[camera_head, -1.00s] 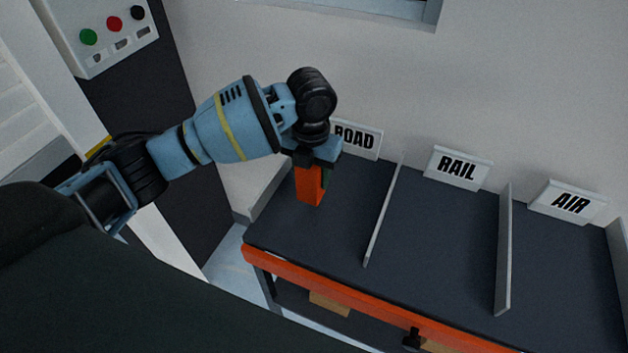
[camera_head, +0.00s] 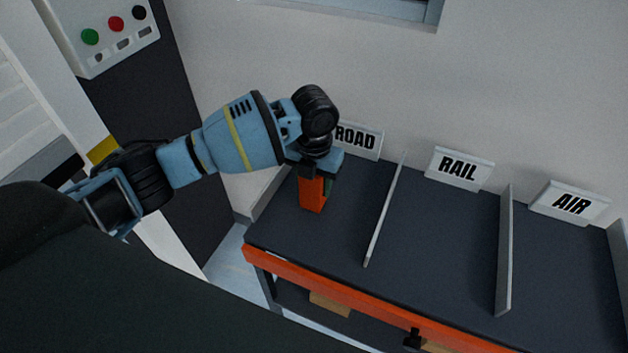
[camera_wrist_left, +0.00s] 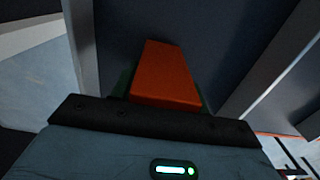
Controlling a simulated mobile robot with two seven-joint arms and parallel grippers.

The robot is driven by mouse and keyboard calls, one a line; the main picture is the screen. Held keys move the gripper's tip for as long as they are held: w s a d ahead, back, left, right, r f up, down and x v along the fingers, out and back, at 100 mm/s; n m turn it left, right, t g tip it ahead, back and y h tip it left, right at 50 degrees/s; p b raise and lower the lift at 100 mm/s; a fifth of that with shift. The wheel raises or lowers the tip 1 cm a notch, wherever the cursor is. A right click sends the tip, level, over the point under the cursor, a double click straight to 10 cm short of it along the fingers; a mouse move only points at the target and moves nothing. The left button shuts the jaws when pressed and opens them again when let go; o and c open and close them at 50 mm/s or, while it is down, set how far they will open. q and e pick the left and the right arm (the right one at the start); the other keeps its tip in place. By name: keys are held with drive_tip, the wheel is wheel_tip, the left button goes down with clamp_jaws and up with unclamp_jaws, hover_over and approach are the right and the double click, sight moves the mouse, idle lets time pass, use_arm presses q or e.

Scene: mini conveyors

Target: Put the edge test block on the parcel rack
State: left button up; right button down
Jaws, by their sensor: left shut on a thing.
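The edge test block is an orange upright block (camera_head: 312,194) in the head view, at the left end of the parcel rack (camera_head: 335,240). My left gripper (camera_head: 318,178) is shut on the block's upper part from above. The block is over the ROAD bay, left of the first divider. I cannot tell whether its bottom touches the dark rack top. In the left wrist view the orange block (camera_wrist_left: 166,75) shows just beyond the gripper (camera_wrist_left: 165,105), with dark surface behind it. My right gripper is not in view.
Grey dividers (camera_head: 383,215) and (camera_head: 504,250) part the rack top into bays. ROAD (camera_head: 357,139), RAIL (camera_head: 458,168) and AIR (camera_head: 570,202) signs stand along the back by the wall. The bays look empty apart from the block. A control box (camera_head: 105,35) hangs at upper left.

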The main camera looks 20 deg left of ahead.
use_arm(q)
drive_tip(key=o, duration=1.2)
drive_tip(key=shift+f, duration=0.1)
drive_tip(key=shift+o, duration=0.2)
wheel_tip(320, 180, up, 12)
drive_tip(key=shift+r, duration=0.2)
